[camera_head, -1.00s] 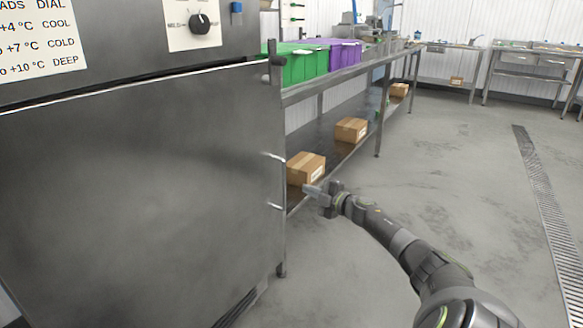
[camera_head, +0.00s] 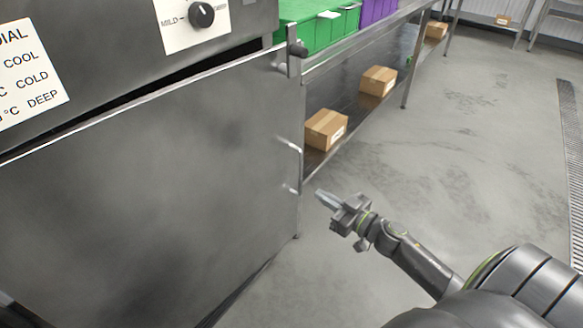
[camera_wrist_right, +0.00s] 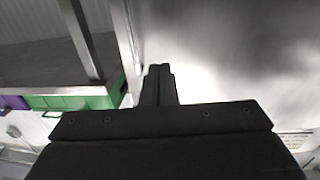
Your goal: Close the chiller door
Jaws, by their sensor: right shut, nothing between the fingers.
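The chiller door (camera_head: 150,190) is a large grey steel panel filling the left of the head view. A dark gap shows between its top edge and the chiller body (camera_head: 110,60), so it appears to stand ajar. Its bar handle (camera_head: 291,165) is near its right edge, below a latch-like fitting (camera_head: 293,50). My right gripper (camera_head: 322,198) is shut and empty, just right of the door's edge and a little below the handle, apparently apart from it. Its shut fingers (camera_wrist_right: 158,82) also show in the right wrist view, beside a blurred pale grey surface. My left gripper is out of view.
A steel bench with green bins (camera_head: 315,22) and purple bins (camera_head: 377,10) runs back beside the chiller. Cardboard boxes (camera_head: 326,130) sit on its lower shelf. A dial (camera_head: 202,14) is above the door. The floor (camera_head: 460,170) to the right is clear.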

